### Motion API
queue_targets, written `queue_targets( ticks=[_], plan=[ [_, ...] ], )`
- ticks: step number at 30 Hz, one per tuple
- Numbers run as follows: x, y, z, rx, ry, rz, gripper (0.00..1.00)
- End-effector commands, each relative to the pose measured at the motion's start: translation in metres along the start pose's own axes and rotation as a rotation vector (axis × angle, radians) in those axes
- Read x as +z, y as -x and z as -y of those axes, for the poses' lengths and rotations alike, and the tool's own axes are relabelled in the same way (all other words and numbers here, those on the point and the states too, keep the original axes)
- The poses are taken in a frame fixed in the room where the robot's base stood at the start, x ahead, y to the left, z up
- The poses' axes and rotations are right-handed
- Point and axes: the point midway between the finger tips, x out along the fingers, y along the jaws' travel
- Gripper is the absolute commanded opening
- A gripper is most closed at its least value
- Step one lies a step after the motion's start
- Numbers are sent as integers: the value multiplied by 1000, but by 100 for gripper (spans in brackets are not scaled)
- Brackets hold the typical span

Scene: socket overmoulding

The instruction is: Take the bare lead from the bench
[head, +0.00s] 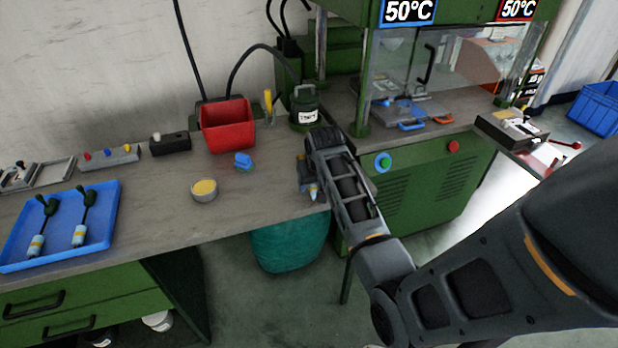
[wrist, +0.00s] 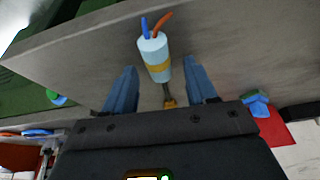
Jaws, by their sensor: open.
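The bare lead (wrist: 155,58) shows in the wrist view as a pale blue cylinder with a yellow band. Blue and orange wire ends stick out of its far end, and a narrow brass-coloured part points towards my gripper. My gripper (wrist: 161,72) is open, with one blue finger on each side of the lead and visible gaps between. In the head view, my gripper (head: 307,180) is at the bench's right end, and a small part of the lead (head: 313,193) shows below it. The rest is hidden by my arm.
A blue tray (head: 100,252) holds two finished-looking leads. The green press (head: 425,190) stands right; a teal bin (head: 288,245) is below.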

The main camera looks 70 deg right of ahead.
Motion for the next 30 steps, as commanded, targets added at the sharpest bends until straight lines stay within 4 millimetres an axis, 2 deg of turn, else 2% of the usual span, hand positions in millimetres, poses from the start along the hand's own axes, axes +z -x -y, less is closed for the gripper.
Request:
queue_targets(
  ticks=[8, 25, 30],
  plan=[
    [0, -3, 0, 0, 1, -1, 57],
    [0, -3, 0, 0, 1, -1, 2],
    [0, -3, 0, 0, 1, -1, 0]
  ],
)
